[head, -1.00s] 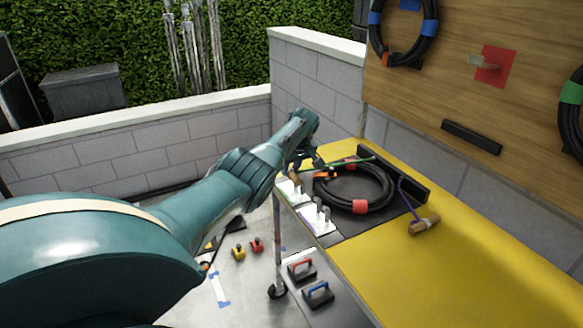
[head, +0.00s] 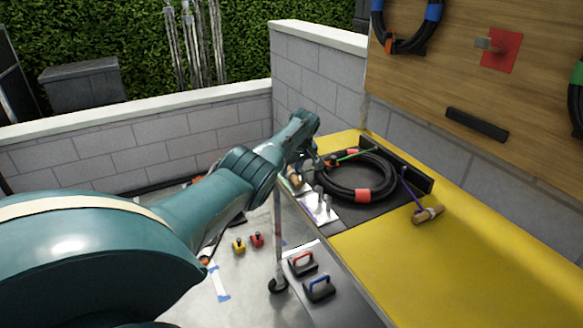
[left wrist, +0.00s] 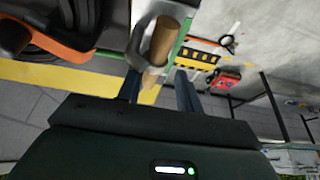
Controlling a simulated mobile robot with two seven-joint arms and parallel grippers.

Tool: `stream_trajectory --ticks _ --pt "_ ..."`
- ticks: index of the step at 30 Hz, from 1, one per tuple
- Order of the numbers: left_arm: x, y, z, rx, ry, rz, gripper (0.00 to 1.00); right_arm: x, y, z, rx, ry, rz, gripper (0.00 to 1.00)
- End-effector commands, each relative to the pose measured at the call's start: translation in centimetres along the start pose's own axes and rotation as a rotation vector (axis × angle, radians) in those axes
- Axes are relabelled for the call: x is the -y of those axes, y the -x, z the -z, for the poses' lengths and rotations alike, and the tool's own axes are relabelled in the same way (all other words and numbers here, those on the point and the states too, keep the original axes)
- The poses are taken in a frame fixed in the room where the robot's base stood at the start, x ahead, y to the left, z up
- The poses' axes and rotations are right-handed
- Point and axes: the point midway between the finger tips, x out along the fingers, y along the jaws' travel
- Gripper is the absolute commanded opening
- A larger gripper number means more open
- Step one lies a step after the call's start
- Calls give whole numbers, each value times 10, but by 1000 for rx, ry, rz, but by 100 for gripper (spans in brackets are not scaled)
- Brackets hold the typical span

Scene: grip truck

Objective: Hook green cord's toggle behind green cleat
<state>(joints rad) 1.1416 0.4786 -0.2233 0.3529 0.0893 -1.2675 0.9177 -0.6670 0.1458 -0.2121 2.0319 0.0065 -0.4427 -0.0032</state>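The green cord (head: 352,154) runs from the far side of the truck top toward my left gripper (head: 312,163). Its wooden toggle (head: 294,178) is just below the gripper, by the white cleat plates at the table's left edge. In the left wrist view the toggle (left wrist: 164,38) lies between and beyond my two fingers (left wrist: 160,88), which stand apart with a gap beside it. A green-edged white plate (left wrist: 185,32), likely the green cleat's, lies beside the toggle. A grey post shows there too. In the head view the arm and toggle mostly hide the green cleat. My right gripper is out of view.
A coiled black cable (head: 388,178) with red bands lies on a dark mat. The purple cord's toggle (head: 428,214) rests on the yellow top. The purple-edged cleat plate (head: 322,208) is next to the coil. The near yellow top (head: 450,270) is clear.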

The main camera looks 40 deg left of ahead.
Motion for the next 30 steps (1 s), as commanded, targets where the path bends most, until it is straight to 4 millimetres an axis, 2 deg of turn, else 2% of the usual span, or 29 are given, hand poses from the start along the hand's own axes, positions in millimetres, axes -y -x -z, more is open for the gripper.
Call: stream_trajectory --ticks 1,5,12,17,22,24,30 --pt "0 -5 -4 4 -2 1 40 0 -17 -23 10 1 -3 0" --pt "0 -5 -4 3 -2 0 50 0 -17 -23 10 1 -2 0" --pt "0 -4 -3 2 -1 0 50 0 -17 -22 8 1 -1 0" --pt "-1 -4 -2 1 -1 -1 50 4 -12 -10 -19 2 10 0" --pt "-1 -4 -2 0 -1 -1 50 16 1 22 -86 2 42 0" --pt "-1 13 0 -1 -3 -3 50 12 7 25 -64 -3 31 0" --pt "-2 43 0 -2 -3 -5 50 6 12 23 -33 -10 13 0"
